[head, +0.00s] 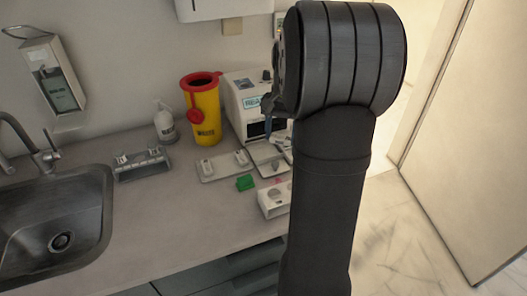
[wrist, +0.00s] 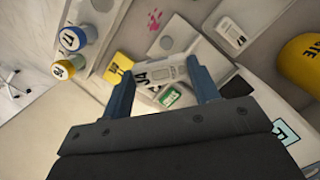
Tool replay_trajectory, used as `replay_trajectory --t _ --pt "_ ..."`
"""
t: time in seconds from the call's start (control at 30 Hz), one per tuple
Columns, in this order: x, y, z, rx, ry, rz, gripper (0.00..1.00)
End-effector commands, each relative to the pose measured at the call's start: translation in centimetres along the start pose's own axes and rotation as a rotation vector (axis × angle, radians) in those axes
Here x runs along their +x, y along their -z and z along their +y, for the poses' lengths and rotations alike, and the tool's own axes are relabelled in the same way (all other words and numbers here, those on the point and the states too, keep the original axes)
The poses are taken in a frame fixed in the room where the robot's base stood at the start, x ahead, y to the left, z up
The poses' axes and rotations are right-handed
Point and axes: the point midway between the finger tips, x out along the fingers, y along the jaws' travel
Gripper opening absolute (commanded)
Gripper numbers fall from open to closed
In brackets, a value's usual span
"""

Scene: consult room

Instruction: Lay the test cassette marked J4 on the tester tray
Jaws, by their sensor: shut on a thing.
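My gripper (wrist: 162,86) is shut on a pale cassette (wrist: 160,72) held crosswise between its two blue fingers. A dark mark on it looks like J4, seen at a slant. The pale tester tray (head: 265,152) lies at the foot of the tester, below the gripper. I cannot tell whether the cassette touches it.
A flat tray (head: 207,176) with white cassettes lies left of the tester tray. A green block (head: 245,182) and a white holed rack (head: 268,207) stand in front. A yellow sharps bin (head: 207,120), grey rack (head: 128,172) and sink (head: 98,205) are further left.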

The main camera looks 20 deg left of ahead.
Motion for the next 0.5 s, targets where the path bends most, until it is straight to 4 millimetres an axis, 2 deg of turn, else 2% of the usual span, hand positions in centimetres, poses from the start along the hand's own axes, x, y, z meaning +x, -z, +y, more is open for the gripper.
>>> replay_trajectory --t 0.5 --pt "-0.3 0.8 2.5 0.939 0.143 0.000 0.34"
